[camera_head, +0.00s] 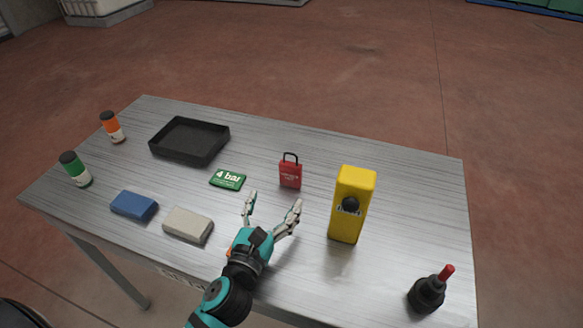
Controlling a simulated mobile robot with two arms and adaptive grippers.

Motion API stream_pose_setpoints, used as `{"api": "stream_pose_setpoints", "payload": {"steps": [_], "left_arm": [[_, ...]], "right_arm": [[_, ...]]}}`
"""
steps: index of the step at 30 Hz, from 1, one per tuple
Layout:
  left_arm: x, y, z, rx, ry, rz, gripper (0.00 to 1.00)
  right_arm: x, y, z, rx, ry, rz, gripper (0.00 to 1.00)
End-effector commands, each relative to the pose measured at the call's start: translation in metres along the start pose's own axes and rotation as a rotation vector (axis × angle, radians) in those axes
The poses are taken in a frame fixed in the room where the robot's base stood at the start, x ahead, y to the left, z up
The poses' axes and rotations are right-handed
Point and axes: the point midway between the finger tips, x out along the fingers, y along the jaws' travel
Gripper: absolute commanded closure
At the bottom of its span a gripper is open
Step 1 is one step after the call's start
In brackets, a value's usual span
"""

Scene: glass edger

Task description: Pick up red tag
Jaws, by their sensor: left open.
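The red tag (290,174) is a small red padlock-shaped piece with a dark loop at its top and pale lettering on its front. It is on the grey metal table (400,190), near the middle. My left gripper (273,207) is open and empty, its two fingers pointing toward the tag from the table's front side. The fingertips are a little short of the tag and apart from it. My right gripper is not in view.
A green "4 bar" plate (228,180) lies left of the tag, and a yellow block (354,190) stands to its right. A black tray (190,141), blue block (134,206), grey block (188,225), orange bottle (113,128), green bottle (76,170) and black red-tipped bottle (428,293) are also there.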

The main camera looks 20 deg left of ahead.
Motion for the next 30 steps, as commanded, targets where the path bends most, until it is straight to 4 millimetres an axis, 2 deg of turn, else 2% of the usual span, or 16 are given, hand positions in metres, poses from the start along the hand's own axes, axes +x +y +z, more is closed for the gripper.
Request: {"api": "stream_pose_setpoints", "payload": {"steps": [1, 4, 9, 18, 24, 30], "left_arm": [[0.013, 0.000, 0.004, 0.000, -0.003, 0.001, 0.19], [0.035, 0.001, 0.003, 0.000, -0.002, 0.002, 0.19], [0.063, 0.001, 0.002, 0.000, 0.000, 0.001, 0.19], [0.087, 0.003, 0.006, -0.001, -0.001, 0.001, 0.19], [0.116, 0.005, 0.008, -0.002, -0.001, 0.001, 0.19], [0.126, 0.006, 0.006, -0.001, 0.001, 0.001, 0.19]], "right_arm": [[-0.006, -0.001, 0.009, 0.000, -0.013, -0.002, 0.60], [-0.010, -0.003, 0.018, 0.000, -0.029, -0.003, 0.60], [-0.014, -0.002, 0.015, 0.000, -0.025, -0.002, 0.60], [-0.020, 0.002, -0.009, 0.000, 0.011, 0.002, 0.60], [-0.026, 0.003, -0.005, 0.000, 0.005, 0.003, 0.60], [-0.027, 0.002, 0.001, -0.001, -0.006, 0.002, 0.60]]}}
